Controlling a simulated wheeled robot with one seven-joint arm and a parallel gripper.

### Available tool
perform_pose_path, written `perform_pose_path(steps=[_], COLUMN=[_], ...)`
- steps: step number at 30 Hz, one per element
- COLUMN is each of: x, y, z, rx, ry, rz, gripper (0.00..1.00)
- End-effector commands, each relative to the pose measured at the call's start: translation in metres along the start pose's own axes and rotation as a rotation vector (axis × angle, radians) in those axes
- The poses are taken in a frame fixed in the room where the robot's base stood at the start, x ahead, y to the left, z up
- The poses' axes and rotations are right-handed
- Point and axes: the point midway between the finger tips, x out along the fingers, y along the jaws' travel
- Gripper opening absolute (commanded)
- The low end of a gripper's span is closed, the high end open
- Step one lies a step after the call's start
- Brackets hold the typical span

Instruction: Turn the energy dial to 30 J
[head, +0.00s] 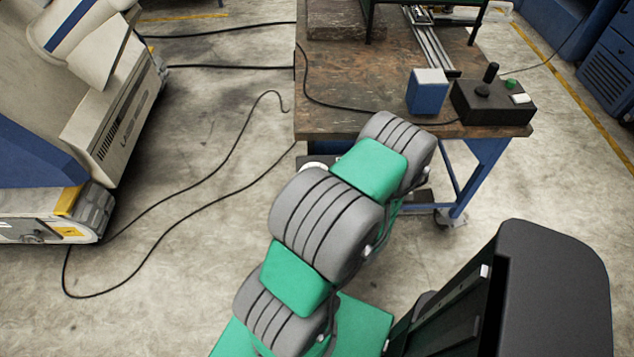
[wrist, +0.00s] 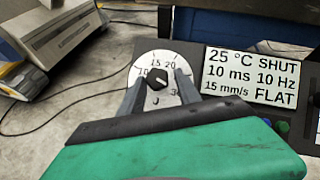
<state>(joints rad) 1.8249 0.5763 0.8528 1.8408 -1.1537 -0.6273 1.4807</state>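The energy dial (wrist: 146,60) is a white round face on a dark panel, with 10, 15, 20 and a partly covered 30 around it and a J below. Its black knob (wrist: 158,83) sits at the centre, and its pale mark seems to point to the upper right; the exact reading is too small to tell. My gripper (wrist: 160,80) is open, one finger on each side of the knob. The fingers look apart from the knob, though depth is unclear. The dial and my fingertips are hidden in the head view, behind my arm and the table.
A display (wrist: 252,76) right of the dial reads 25 °C, SHUT, 10 ms, 10 Hz, 15 mm/s, FLAT. A green button (wrist: 282,127) lies below it. The workbench (head: 345,100) carries a blue block (head: 427,92) and a joystick box (head: 495,103). Cables cross the floor at left.

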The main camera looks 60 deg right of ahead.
Motion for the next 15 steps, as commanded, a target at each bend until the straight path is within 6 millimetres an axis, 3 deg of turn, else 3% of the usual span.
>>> perform_pose_path(steps=[4,11,15], x=[0.000,-0.001,-0.016], y=[0.001,0.002,-0.001], z=[0.001,0.001,0.000], rx=[-0.001,0.000,0.003], ry=[-0.002,-0.003,0.000], rz=[0.004,0.005,0.000], gripper=[0.51,0.51,0.51])
